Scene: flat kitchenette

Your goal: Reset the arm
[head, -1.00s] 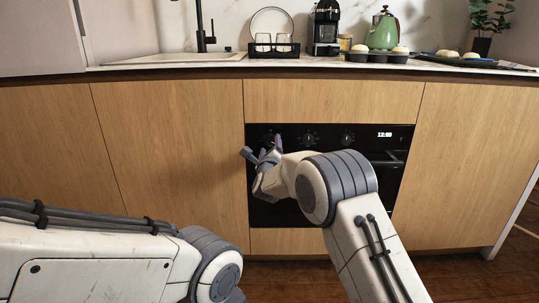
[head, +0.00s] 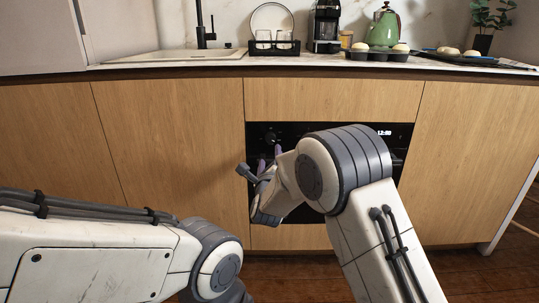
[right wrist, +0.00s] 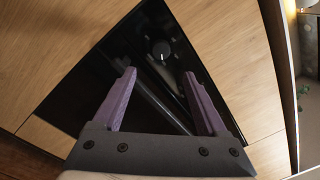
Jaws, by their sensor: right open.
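My right arm (head: 345,165) reaches in from the lower right in front of the black built-in oven (head: 400,132). Its gripper (head: 269,160) is partly hidden by its own wrist in the head view. In the right wrist view the right gripper (right wrist: 158,88) has its two purple fingers spread apart, with nothing between them. The oven front and one knob (right wrist: 161,50) show beyond the fingers. My left arm (head: 110,250) lies across the lower left of the head view. Its gripper is out of view.
Wooden cabinet fronts (head: 170,150) surround the oven.

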